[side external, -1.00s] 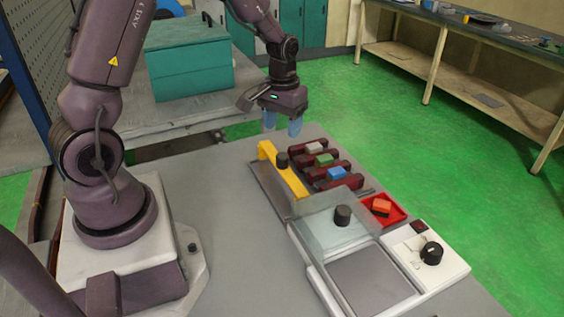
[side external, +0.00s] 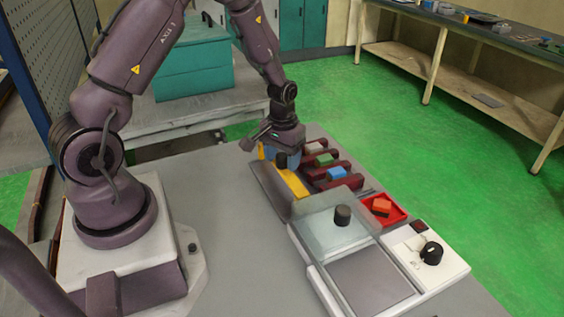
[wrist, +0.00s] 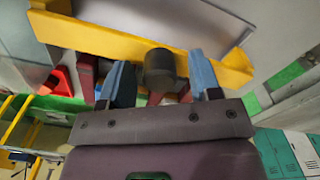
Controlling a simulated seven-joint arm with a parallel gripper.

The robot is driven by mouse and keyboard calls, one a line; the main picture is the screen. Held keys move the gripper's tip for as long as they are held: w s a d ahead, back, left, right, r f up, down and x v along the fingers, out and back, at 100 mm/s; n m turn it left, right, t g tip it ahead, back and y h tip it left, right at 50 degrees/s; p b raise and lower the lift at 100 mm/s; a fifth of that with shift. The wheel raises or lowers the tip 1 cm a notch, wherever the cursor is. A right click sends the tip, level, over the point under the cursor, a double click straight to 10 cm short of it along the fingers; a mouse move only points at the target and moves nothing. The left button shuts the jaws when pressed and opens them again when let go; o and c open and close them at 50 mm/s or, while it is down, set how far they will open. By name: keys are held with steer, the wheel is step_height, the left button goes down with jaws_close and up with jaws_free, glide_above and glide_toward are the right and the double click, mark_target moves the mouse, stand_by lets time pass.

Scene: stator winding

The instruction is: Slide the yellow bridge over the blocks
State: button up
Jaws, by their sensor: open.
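The yellow bridge (side external: 292,181) lies along the left side of a row of dark red holders (side external: 334,182), with a black knob (side external: 282,158) on it. My gripper (side external: 287,160) is low at the bridge's far part, its blue fingers on either side of the knob. In the wrist view the open fingers (wrist: 162,80) flank the black knob (wrist: 160,70), with gaps on both sides, and the yellow bridge (wrist: 120,42) runs across behind them. The blue block (side external: 337,173) and green block (side external: 324,159) sit in the holders. The grey block is mostly hidden by my gripper.
A clear cover (side external: 325,222) with a black knob (side external: 343,215) stands in front of the bridge. A red tray (side external: 397,215) with an orange-red block (side external: 381,206) and a white control box (side external: 440,262) with a dial are at right. The grey table left of the bridge is clear.

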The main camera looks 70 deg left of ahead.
steer(key=c, duration=0.7)
steer(key=shift+w, duration=0.1)
steer(key=shift+w, duration=5.85)
steer(key=o, duration=0.7)
steer(key=shift+r, duration=3)
